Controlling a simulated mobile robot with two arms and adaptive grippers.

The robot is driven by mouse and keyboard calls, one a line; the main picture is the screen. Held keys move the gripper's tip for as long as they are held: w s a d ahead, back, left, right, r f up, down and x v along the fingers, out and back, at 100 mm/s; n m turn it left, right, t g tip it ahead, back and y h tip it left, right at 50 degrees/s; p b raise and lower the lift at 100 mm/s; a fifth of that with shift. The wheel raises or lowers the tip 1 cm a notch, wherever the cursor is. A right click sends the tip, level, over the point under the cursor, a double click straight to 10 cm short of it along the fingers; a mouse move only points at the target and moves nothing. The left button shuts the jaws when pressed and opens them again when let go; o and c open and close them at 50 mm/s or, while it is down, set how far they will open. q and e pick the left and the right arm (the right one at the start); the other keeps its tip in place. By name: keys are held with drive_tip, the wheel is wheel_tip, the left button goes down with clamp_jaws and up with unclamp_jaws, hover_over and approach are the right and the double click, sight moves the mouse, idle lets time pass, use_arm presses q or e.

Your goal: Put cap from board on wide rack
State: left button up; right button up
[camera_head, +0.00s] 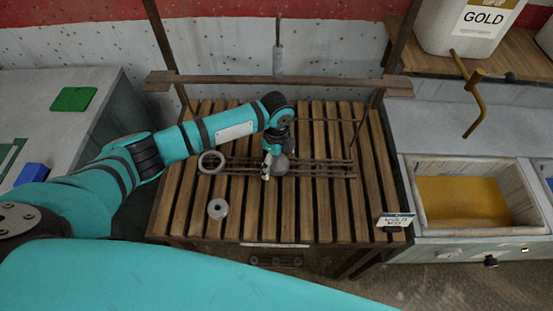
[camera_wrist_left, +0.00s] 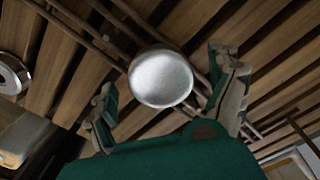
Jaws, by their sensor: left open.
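A round, domed silver-grey cap (camera_head: 281,166) is at the rails of a low dark metal rack (camera_head: 330,174) on the slatted wooden table. In the left wrist view the cap (camera_wrist_left: 161,78) shows as a shiny disc in front of the rack's rails. My left gripper (camera_head: 273,167) is over the rack, pointing down at the cap. Its fingers (camera_wrist_left: 168,95) are spread on either side of the cap, with gaps showing. Whether the cap touches the rails is hard to tell. I cannot make out which thing is the board. My right gripper is not in view.
A pale ring (camera_head: 201,163) lies at the rack's left end. A grey washer-like ring (camera_head: 218,208) lies on the slats (camera_head: 180,205) nearer me. A post and crossbar (camera_head: 330,82) stand behind. A small sign (camera_head: 395,221) is at the front right corner.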

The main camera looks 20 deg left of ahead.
use_arm(q)
wheel_tip(320, 180, up, 8)
drive_tip(key=shift+f, duration=0.2)
idle(0.3)
